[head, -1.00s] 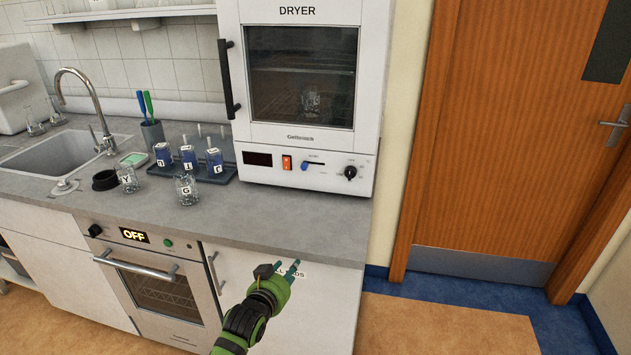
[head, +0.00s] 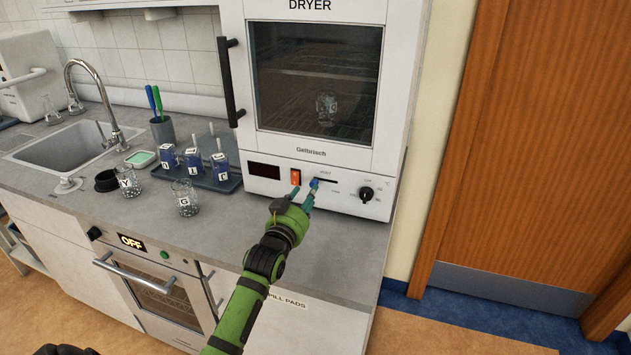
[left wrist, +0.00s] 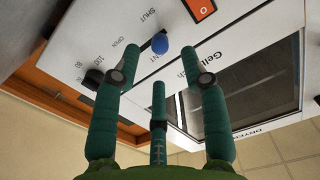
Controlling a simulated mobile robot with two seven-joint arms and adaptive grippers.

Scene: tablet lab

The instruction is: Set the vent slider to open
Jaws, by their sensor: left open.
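The dryer's vent slider has a small blue knob (head: 314,183) at the left end of a dark horizontal slot (head: 327,181) on the front panel. My left gripper (head: 308,194) is open, with its fingers up at the panel beside the knob. In the left wrist view the blue knob (left wrist: 160,43) appears between the two outer fingertips, with a visible gap to each. The third finger is below it there. The words SHUT (left wrist: 148,19) and OPEN (left wrist: 129,50) are printed near the slider. Whether any finger touches the knob cannot be told.
An orange rocker switch (head: 296,177) is just left of the slider, and a black dial (head: 366,194) is to its right. Glass jars (head: 185,198) and a rack (head: 222,181) with blue bottles stand on the counter at left. The counter front (head: 330,255) is bare.

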